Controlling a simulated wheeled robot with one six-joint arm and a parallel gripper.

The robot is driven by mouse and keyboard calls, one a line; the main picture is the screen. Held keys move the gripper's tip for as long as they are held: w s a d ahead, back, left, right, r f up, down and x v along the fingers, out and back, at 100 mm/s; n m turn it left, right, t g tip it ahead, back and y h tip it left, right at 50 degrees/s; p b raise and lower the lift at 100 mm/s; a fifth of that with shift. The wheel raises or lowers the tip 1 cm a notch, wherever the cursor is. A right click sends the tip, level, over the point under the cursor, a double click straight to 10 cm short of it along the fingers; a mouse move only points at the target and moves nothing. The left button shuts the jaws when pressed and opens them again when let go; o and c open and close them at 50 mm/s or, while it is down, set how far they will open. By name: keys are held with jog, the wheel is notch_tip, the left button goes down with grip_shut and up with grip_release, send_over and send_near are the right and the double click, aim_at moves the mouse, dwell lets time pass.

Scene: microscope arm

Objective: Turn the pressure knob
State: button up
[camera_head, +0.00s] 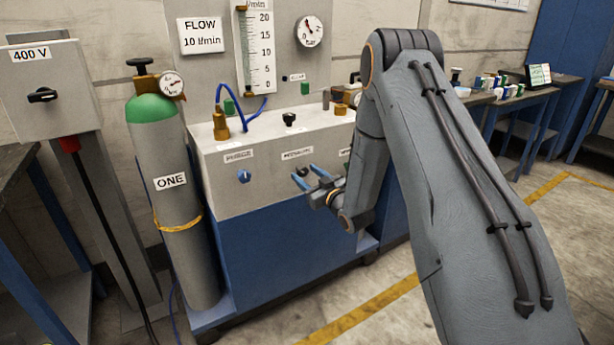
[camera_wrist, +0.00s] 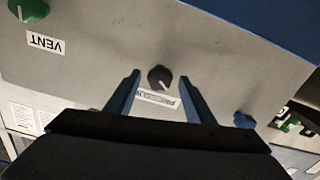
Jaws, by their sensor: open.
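The pressure knob (camera_wrist: 160,78) is a small black round knob with a pale pointer line, on the light panel of the cabinet front. Its label, partly covered by a finger, sits beside it in the wrist view. It also shows in the head view (camera_head: 302,171), partly behind my fingers. My gripper (camera_head: 304,175) is open and empty, its two blue fingers pointing at the panel. In the wrist view the knob appears between the fingertips, with a gap on each side. I cannot tell whether the tips reach past its face.
A blue knob (camera_head: 243,176) labelled PURGE is left of the pressure knob in the head view. A green knob (camera_wrist: 30,10) labelled VENT is on its other side. A gas cylinder (camera_head: 171,200) stands left of the cabinet (camera_head: 290,255). Floor is clear at lower right.

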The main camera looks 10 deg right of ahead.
jog(key=c, duration=1.1)
jog(key=shift+o, duration=0.2)
jog(key=shift+m, duration=1)
jog(key=o, duration=1.1)
jog(key=shift+c, duration=0.2)
jog(key=v, duration=0.7)
jog(key=shift+s, duration=0.4)
